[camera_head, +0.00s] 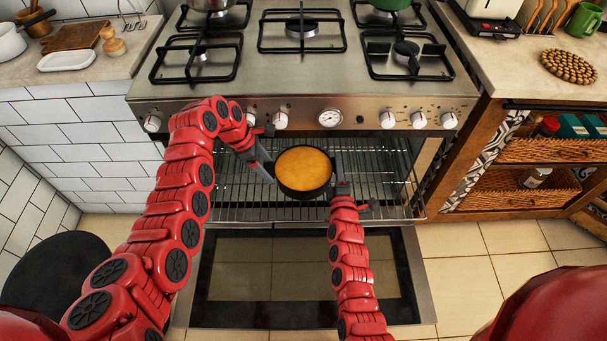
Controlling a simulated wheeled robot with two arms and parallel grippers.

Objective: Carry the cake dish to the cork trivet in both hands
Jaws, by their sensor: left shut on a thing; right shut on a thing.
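The cake dish (304,170) is a round dark pan with a golden cake in it. It is at the open oven, over the wire rack. My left gripper (266,168) is shut on the dish's left side. My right gripper (338,184) is shut on its right side. The dish looks about level; I cannot tell whether it touches the rack. The cork trivet (569,66) is a round brown beaded mat on the right counter, with nothing on it.
The oven door (300,277) hangs open below the rack (375,190). Burner grates cover the stove top (340,75). A toaster (490,18) and a green mug (586,20) stand near the trivet. Baskets (530,190) fill the shelves below the right counter.

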